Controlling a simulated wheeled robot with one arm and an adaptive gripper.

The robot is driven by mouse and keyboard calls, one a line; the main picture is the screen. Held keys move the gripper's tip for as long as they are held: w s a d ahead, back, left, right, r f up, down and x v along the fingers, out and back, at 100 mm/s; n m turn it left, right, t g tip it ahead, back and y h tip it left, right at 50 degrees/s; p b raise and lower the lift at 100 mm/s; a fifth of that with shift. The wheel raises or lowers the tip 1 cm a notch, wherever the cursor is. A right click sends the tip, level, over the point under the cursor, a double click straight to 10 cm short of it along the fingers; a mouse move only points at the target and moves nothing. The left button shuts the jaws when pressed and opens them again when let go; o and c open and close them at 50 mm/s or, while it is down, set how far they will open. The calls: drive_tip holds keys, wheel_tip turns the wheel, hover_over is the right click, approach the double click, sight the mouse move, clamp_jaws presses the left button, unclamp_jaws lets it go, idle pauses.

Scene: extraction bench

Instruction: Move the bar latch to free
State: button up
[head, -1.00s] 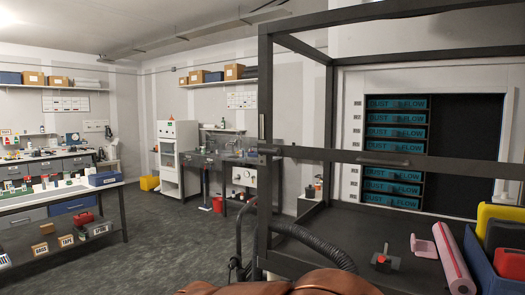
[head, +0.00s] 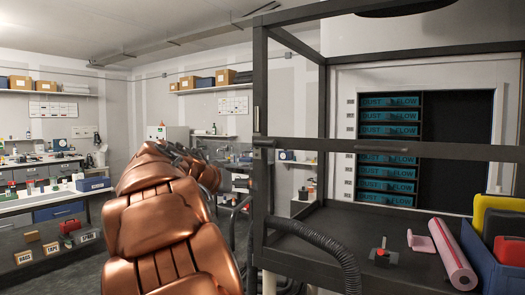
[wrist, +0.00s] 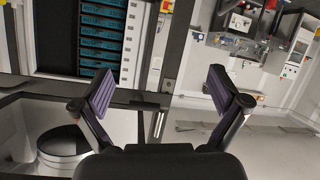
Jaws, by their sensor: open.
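A dark frame carries a horizontal bar (head: 420,151) across its front, with a small handle on it. At the bar's left end, by the left post, is a small dark fitting (head: 263,143) that looks like the bar latch. A thin light pin shows on the post just above it. It is too small to tell its position. My gripper (wrist: 166,92) is open and empty in the wrist view, its fingers wide apart with the frame's dark post and beam beyond. I cannot make out the latch there. In the head view my raised arm hides the gripper.
Behind the bar are drawers (head: 388,130) with blue labels. A small red-knobbed lever (head: 381,253), a pink roll (head: 453,255) and a blue bin (head: 490,262) rest on the bench. A black ribbed hose (head: 320,243) curves before the frame. Side tables stand left.

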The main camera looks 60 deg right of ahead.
sight(263, 143)
drive_tip(key=d+r+m+h, duration=0.1)
drive_tip(key=d+r, duration=0.3)
drive_tip(key=w+d+r+m+h, duration=0.1)
drive_tip(key=d+r+h, duration=0.1)
drive_tip(key=d, duration=0.3)
drive_tip(key=d+r+m+g+h+p, duration=0.1)
drive_tip(key=d+r, duration=0.4)
drive_tip(key=shift+w+r+m+h, duration=0.3)
drive_tip(key=shift+m, duration=0.1)
drive_tip(key=shift+d+f, duration=0.15)
drive_tip(key=shift+d, duration=0.55)
drive_tip(key=c, duration=1.2)
